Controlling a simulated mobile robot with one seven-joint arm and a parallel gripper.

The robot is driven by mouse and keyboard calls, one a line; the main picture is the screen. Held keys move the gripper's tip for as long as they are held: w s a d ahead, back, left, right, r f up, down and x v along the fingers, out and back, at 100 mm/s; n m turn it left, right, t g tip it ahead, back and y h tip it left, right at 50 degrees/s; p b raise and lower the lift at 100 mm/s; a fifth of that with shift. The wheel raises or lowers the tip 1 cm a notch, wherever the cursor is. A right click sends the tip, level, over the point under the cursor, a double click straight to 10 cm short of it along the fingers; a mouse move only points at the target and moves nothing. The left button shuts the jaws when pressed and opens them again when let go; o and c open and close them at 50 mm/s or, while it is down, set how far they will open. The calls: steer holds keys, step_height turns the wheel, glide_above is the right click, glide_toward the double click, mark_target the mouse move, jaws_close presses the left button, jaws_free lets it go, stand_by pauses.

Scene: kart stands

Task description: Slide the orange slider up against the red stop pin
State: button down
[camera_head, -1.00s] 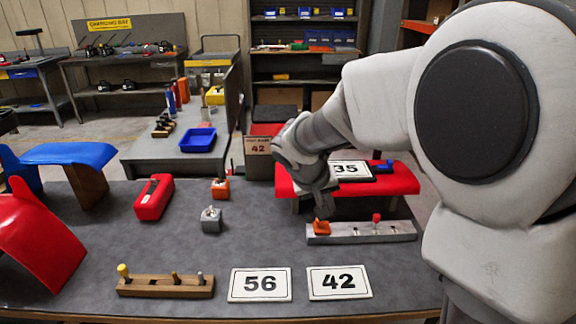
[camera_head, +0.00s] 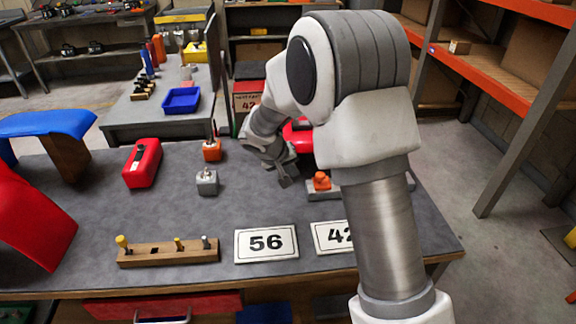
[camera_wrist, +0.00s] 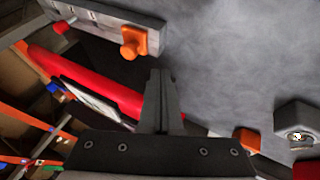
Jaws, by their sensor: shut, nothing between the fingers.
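The orange slider (camera_head: 321,181) sits at the left end of the grey metal rail (camera_head: 346,191) on the table. In the wrist view the slider (camera_wrist: 133,42) stands on the rail (camera_wrist: 110,17), with bare rail between it and the red stop pin (camera_wrist: 60,27). My arm hides the pin in the head view. My gripper (camera_head: 287,182) is shut and empty, left of the slider with a small gap. The wrist view shows its closed fingers (camera_wrist: 158,75) pointing towards the rail side, apart from the slider.
A red stand (camera_wrist: 95,80) lies behind the rail. A grey block (camera_head: 207,183) and an orange block (camera_head: 212,150) stand to the left. A wooden pin block (camera_head: 168,252) and a card marked 56 (camera_head: 266,243) lie in front.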

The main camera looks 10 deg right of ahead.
steer(key=x, duration=0.3)
steer(key=shift+w+d+f, duration=0.15)
steer(key=shift+f, duration=0.2)
steer(key=d, duration=0.2)
steer(key=shift+w+d, duration=0.15)
steer(key=shift+d, duration=0.2)
steer(key=shift+w+d+f, duration=0.1)
steer(key=shift+d, duration=0.45)
steer(key=d+b, duration=0.2)
steer(key=d, duration=1.1)
steer(key=shift+d, duration=0.2)
steer(key=shift+b, duration=0.3)
